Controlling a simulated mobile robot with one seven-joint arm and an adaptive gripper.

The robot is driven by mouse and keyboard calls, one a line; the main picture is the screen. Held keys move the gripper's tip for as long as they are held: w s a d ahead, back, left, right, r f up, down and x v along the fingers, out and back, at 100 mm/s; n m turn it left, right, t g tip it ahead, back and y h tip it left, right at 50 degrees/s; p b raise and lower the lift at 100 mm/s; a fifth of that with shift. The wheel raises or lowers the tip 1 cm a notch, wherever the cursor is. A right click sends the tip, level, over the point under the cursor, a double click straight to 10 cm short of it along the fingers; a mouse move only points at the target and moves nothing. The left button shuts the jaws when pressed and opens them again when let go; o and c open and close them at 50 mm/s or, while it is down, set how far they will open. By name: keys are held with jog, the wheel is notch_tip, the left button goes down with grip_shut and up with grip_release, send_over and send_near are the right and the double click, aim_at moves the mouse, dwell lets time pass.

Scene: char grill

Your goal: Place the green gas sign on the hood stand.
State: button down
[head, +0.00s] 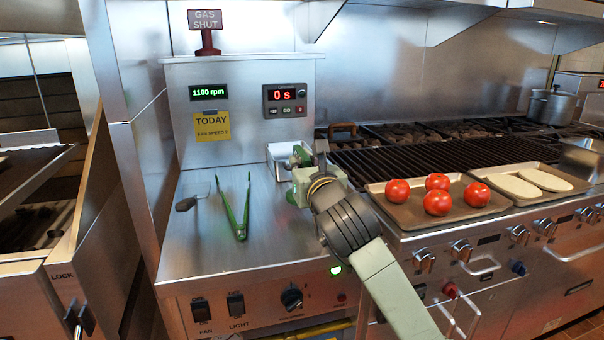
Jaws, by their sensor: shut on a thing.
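My gripper (299,157) is over the small open metal bin (279,163) on the right of the steel counter. It is shut on a small green thing, largely hidden by the fingers and wrist. I cannot read any lettering on it or tell for sure that it is the green gas sign. No other green sign shows.
Green-handled tongs (243,208) and a dark-handled scraper (191,201) lie on the counter (210,251). The grill grate (430,156), a tray with several tomatoes (408,218) and a tray with two pale fillets (512,190) are to the right.

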jog(key=shift+f+p, duration=0.3)
jog(key=shift+f, duration=1.3)
jog(key=shift+f, duration=0.15)
jog(key=c, duration=1.6)
grip_release()
